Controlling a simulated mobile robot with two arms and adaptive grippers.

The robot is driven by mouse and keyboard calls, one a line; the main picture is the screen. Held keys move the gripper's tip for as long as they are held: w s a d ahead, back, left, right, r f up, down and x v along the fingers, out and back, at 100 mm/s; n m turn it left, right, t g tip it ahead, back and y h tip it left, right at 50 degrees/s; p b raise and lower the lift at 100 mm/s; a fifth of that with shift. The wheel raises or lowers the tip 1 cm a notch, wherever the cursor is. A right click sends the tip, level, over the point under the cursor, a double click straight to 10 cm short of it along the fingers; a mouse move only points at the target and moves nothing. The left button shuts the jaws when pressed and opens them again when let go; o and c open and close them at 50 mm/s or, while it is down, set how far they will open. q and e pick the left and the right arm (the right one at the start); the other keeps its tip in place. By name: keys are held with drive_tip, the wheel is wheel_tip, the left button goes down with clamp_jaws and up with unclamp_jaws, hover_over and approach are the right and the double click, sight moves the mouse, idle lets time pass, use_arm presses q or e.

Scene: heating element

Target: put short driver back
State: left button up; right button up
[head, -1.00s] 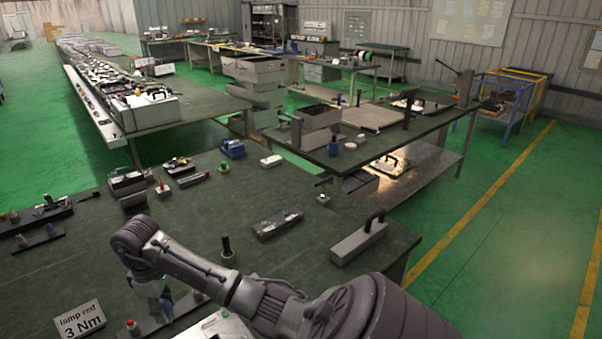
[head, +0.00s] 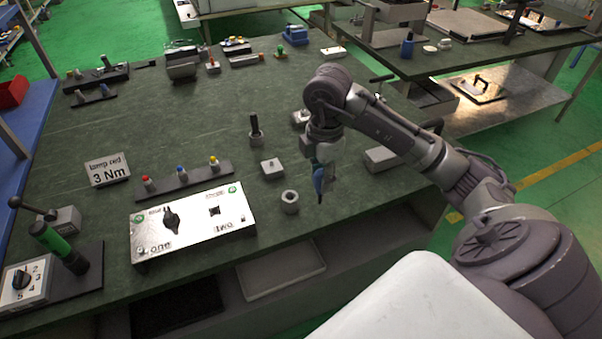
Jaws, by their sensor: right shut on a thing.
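My right gripper (head: 322,168) points down over the right part of the green bench top (head: 185,115). It is shut on a slim blue-handled tool, seemingly the short driver (head: 318,182), which hangs roughly upright with its lower end downward. Gripper fingers hide part of the tool. A round grey holder with a dark hole (head: 290,201) stands on the bench to the left of the tool and apart from it. My left gripper is out of view.
A white control panel (head: 193,221), a rack with red, blue and yellow topped pieces (head: 182,181) and a "3 Nm" sign (head: 107,170) are to the left. A dark upright handle (head: 255,129) and a small square block (head: 272,168) stand near the gripper.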

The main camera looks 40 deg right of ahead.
drive_tip(key=w+a+f+p, duration=0.1)
drive_tip(key=w+f+p, duration=0.1)
drive_tip(key=w+f, duration=0.7)
drive_tip(key=shift+w+a+f, duration=0.4)
drive_tip(key=shift+f, duration=0.05)
drive_tip(key=shift+f, duration=0.2)
drive_tip(key=o, duration=1.2)
drive_tip(key=shift+r, duration=0.1)
